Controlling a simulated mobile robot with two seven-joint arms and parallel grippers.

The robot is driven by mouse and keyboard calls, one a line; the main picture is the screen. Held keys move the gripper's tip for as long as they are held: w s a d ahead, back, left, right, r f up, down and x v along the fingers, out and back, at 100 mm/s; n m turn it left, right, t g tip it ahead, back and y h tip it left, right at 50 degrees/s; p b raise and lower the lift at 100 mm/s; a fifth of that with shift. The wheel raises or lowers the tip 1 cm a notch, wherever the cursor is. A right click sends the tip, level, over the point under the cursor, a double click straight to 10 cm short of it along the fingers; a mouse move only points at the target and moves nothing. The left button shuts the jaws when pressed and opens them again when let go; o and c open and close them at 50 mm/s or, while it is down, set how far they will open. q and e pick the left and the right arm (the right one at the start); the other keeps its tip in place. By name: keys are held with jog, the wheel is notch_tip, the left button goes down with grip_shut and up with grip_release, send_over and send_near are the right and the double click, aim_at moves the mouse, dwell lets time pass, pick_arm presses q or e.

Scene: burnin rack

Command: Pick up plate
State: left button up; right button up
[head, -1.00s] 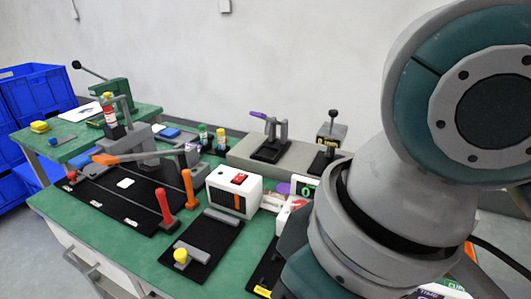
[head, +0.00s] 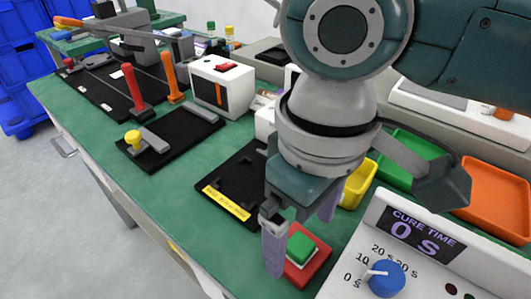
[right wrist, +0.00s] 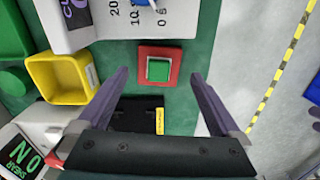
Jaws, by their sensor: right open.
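I cannot tell for sure which thing is the plate. A red square base with a green square top (head: 302,247) lies near the table's front edge, and it also shows in the right wrist view (right wrist: 158,69). My right gripper (head: 300,249) is open and empty, its purple fingers pointing down over this red and green piece. In the right wrist view the gripper (right wrist: 160,74) has a finger on either side of it. A black fixture (head: 235,185) with a yellow label lies just left of the gripper. My left gripper is not in view.
A white box reading "CURE TIME" with a blue knob (head: 386,279) stands at the front right. Yellow (head: 357,186), green (head: 405,160) and orange (head: 494,198) bins are behind it. A black fixture with a yellow knob (head: 133,138) and a white box (head: 222,87) are at left.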

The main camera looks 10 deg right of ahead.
aim_at(300, 244)
notch_tip(300, 244, down, 4)
jog(key=shift+w+r+b, duration=0.15)
jog(key=shift+b, duration=0.25)
jog(key=c, duration=1.2)
jog(key=shift+c, duration=0.2)
